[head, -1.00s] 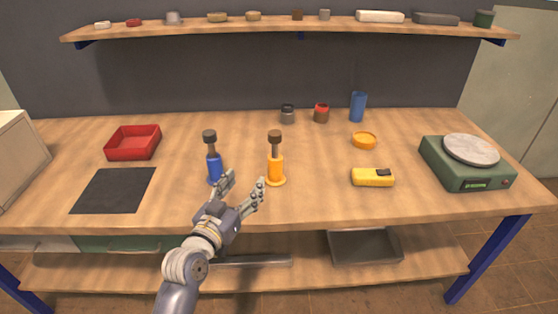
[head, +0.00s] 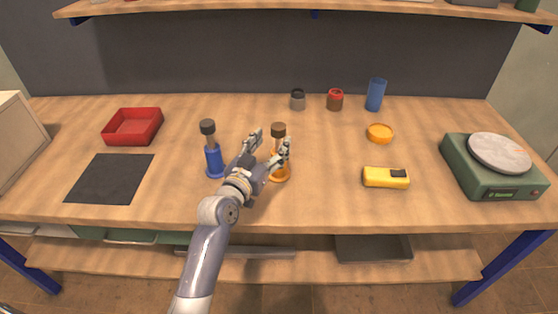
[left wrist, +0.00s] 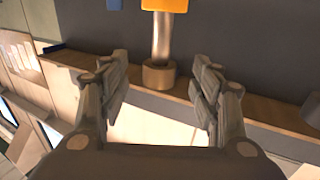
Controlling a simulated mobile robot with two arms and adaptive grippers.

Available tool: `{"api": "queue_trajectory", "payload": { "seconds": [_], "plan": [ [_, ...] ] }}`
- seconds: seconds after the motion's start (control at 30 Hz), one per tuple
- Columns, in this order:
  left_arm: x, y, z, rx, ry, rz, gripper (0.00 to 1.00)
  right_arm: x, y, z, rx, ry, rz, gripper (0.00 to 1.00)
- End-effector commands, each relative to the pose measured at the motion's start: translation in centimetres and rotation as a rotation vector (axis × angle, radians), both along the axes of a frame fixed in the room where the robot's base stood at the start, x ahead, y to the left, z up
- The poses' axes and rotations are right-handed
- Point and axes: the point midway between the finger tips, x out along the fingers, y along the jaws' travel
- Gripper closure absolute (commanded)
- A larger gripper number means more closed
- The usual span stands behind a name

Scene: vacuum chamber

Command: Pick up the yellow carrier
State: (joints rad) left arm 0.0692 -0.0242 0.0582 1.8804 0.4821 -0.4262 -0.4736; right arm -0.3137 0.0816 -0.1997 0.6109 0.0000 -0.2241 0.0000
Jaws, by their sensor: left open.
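The yellow carrier (head: 281,175) stands upright on the bench, an orange-yellow body on a round base with a shaft and brown knob on top. My left gripper (head: 270,141) is open in front of it and hides part of its body and shaft. In the left wrist view the carrier (left wrist: 165,5) shows its yellow body at the top edge, with its metal shaft and brown knob beyond the gap between my open fingers (left wrist: 163,80). I see no contact. My right gripper is not in view.
A similar blue carrier (head: 214,161) stands close on the left. A yellow device (head: 385,178), an orange dish (head: 380,133) and a green scale (head: 485,180) are on the right. A red tray (head: 133,127) and dark mat (head: 112,178) lie left. A shelf (head: 230,8) runs above.

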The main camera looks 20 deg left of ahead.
Motion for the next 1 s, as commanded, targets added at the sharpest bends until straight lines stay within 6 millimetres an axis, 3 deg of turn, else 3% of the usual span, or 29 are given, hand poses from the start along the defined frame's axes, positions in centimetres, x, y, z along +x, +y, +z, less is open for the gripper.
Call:
{"api": "queue_trajectory", "payload": {
  "seconds": [0.43,0.77,0.87,1.0],
  "plan": [
    [4.6,-0.6,0.0,-0.001,0.0,0.0,0.42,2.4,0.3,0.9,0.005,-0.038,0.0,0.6],
    [5.2,-0.7,-0.1,0.0,0.001,0.0,0.42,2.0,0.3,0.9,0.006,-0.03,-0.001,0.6],
    [5.2,-0.7,-0.1,0.0,0.001,0.0,0.6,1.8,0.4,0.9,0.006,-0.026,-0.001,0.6],
    [5.2,-0.7,-0.1,0.0,0.001,0.0,0.92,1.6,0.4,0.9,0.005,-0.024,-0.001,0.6]
  ]
}}
